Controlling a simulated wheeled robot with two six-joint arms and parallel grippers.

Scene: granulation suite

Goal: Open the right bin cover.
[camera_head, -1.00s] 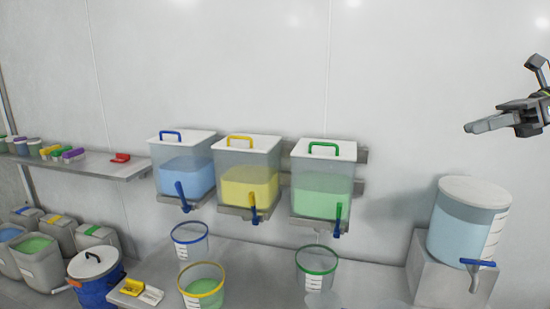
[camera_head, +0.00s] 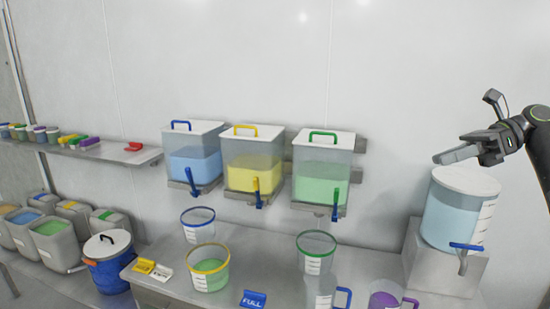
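The right bin (camera_head: 322,185) is a clear container of green material, mounted on the wall. Its white cover (camera_head: 305,137) with a green handle (camera_head: 323,134) lies flat and closed on top. A tap hangs below its front. My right gripper (camera_head: 437,159) comes in from the right, above the water tank and well to the right of the green handle, touching nothing visible. Its fingers point left and are seen side-on, so I cannot tell whether they are open or shut. My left gripper is not in view.
A blue bin (camera_head: 195,163) and a yellow bin (camera_head: 252,166) hang left of the green one, both covered. A water tank (camera_head: 455,215) stands on a block below my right gripper. Buckets and jugs stand on the bench (camera_head: 255,262) below. The wall above the bins is clear.

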